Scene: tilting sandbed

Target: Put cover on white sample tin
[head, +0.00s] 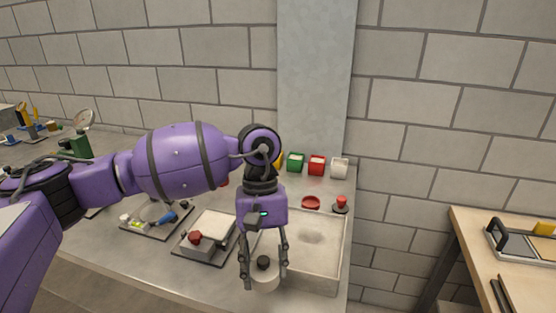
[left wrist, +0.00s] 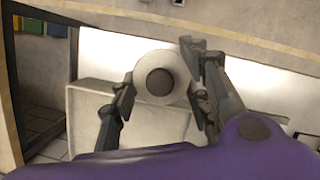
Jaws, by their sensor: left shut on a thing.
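My left gripper (head: 265,279) points down at the front of the counter. It is shut on a round white cover (head: 265,285) with a dark knob. In the left wrist view the cover (left wrist: 143,84) is a white disc with a dark centre, between the fingers (left wrist: 160,88). The white sample tin (head: 340,171) stands at the right end of the row of tins at the back of the counter, well behind and to the right of the gripper. My right gripper is not in view.
Red (head: 317,169) and green (head: 296,166) tins stand left of the white one. A red round piece (head: 311,203) and a red-knobbed piece (head: 341,203) lie before them. The pale sandbed box (head: 325,262) is right of my gripper. A tray (head: 180,249) is left.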

